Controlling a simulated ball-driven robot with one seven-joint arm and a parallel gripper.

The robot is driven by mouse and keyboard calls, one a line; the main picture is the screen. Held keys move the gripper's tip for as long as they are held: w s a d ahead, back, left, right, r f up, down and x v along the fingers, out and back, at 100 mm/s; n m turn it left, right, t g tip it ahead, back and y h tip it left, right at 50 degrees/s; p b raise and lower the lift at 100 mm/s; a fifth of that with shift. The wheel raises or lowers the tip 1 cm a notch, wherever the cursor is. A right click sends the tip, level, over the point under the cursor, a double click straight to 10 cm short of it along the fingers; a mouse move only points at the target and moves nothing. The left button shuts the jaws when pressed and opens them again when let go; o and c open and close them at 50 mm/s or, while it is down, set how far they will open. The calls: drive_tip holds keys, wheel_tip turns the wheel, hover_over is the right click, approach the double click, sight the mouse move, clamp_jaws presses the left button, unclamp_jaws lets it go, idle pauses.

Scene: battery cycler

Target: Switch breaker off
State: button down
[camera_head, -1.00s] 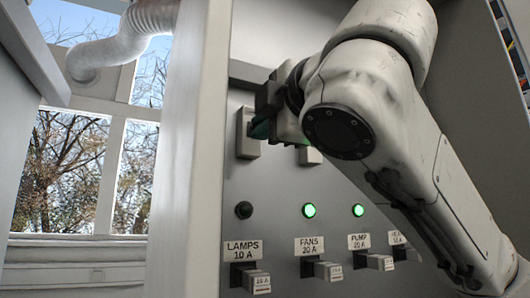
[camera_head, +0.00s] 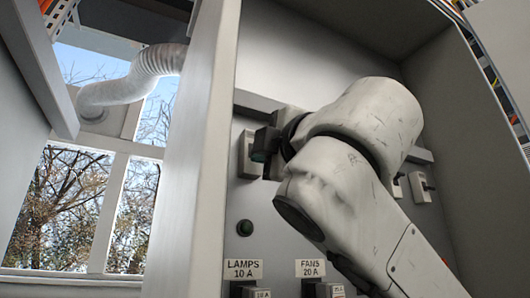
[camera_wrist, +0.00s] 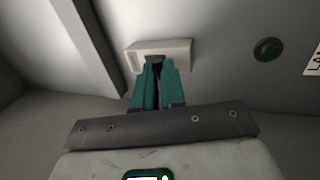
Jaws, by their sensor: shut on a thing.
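The breaker (camera_head: 246,152) is a pale block on the grey panel, above the LAMPS label (camera_head: 243,269). My gripper (camera_head: 258,155) is at its front, partly hidden by my own wrist. In the wrist view, my gripper's green fingers (camera_wrist: 155,68) are close together, shut on the small dark breaker lever (camera_wrist: 155,59). The pale breaker housing (camera_wrist: 180,50) shows behind the fingertips. Most of the lever is hidden between the fingers. I cannot tell its exact position.
A dark green, unlit lamp (camera_head: 244,228) sits below the breaker. A FANS label (camera_head: 310,268) is to its right. Other breakers (camera_head: 420,187) are on the panel's right side. A cabinet side wall (camera_head: 195,170) stands close on the left. My arm covers much of the panel.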

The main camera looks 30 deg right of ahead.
drive_tip(key=c, duration=1.5)
unclamp_jaws()
drive_tip(key=b+v, duration=0.2)
drive_tip(key=v, duration=0.8)
drive_tip(key=shift+s, duration=0.35)
drive_tip(key=shift+f, duration=0.15)
